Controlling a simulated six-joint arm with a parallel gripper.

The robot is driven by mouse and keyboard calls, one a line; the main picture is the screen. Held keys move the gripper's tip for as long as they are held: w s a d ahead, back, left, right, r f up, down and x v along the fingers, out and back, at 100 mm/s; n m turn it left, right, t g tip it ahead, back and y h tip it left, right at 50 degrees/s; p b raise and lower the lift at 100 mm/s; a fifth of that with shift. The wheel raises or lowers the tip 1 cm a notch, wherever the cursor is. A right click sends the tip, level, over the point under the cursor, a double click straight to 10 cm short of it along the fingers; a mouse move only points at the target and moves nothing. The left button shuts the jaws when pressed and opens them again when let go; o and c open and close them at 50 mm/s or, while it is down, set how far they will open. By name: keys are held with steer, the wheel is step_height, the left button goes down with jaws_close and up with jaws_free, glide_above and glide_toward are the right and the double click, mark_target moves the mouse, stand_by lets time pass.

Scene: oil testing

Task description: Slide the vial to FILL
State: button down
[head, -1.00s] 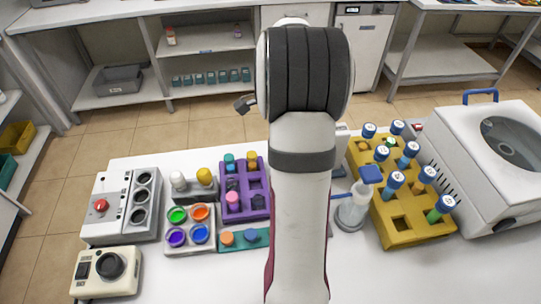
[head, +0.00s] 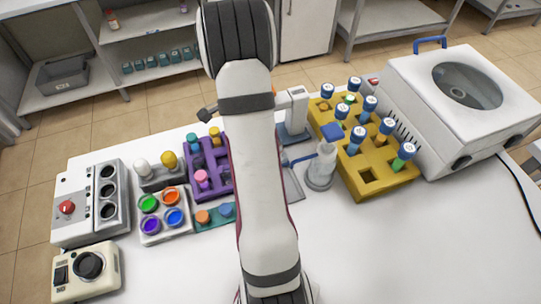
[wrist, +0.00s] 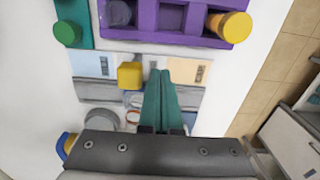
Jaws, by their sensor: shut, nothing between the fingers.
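In the wrist view, my gripper (wrist: 162,78) has its two teal fingers together, with nothing visible between them. The fingertips are over a pale grey panel (wrist: 90,90) with a blue label on its left and a tan label on its right. The lettering is too small to read. A yellow block-like piece (wrist: 130,75) is just left of the fingertips, with a small gap between. I cannot tell whether it is the vial's cap or a slider handle. Clear round shapes (wrist: 132,99) lie below it, partly hidden by my gripper. In the head view my arm hides the gripper.
A purple rack (head: 210,186) with a yellow-capped vial (wrist: 229,27) is close beyond the fingers. A blue-capped wash bottle (head: 320,165), a yellow rack (head: 378,186) of vials and a white centrifuge (head: 410,75) stand right. The front right table (head: 430,250) is clear.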

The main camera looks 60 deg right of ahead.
steer(key=s+a, duration=0.5)
stand_by(1.1)
step_height(320, 180, up, 8)
steer(key=s+a, duration=0.1)
steer(key=shift+s+a+f, duration=0.2)
steer(key=shift+s+f, duration=0.05)
stand_by(1.3)
